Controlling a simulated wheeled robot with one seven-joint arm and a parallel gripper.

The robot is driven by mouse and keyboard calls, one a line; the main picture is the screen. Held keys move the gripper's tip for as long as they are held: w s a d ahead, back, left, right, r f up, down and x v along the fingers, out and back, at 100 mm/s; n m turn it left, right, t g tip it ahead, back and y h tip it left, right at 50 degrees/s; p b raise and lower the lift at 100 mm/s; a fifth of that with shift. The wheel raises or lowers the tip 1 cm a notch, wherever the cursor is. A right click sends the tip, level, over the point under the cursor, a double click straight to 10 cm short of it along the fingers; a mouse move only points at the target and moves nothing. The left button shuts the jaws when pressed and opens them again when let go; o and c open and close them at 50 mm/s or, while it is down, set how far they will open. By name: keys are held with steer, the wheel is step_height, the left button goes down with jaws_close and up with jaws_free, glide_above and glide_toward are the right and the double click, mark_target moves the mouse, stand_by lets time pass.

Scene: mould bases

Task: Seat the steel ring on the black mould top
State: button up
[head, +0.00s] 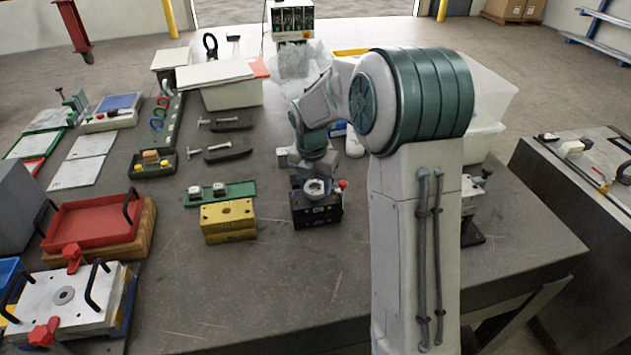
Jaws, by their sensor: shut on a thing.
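The black mould top (318,214) is a dark block standing on the bench near the middle of the head view. The steel ring (315,187) is a small pale round piece at its upper face. My gripper (311,176) points down just behind the ring and is shut on it. The fingertips are small and partly hidden, and I cannot tell whether the ring lies flat on the block or is slightly above it.
A yellow block (228,221) stands left of the black one, with a green tray (221,193) behind it. A red knob (343,184) is close at the right. A red tray (92,222) is further left. Bench space in front is clear.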

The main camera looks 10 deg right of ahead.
steer(key=shift+f+b, duration=0.45)
steer(key=shift+f, duration=0.35)
stand_by(0.4)
steer(key=o, duration=1.2)
step_height(320, 180, up, 13)
steer(key=s+a+b, duration=0.1)
steer(key=s+f+m, duration=0.1)
steer(key=s+m, duration=0.8)
steer(key=s+d+f+m+t, duration=0.1)
steer(key=s+m, duration=0.8)
steer(key=m, duration=0.1)
steer(key=s+f+m+t, duration=0.1)
steer(key=s+m, duration=0.8)
steer(key=shift+d+f+y, duration=0.15)
steer(key=shift+f+y, duration=0.1)
steer(key=shift+y, duration=0.15)
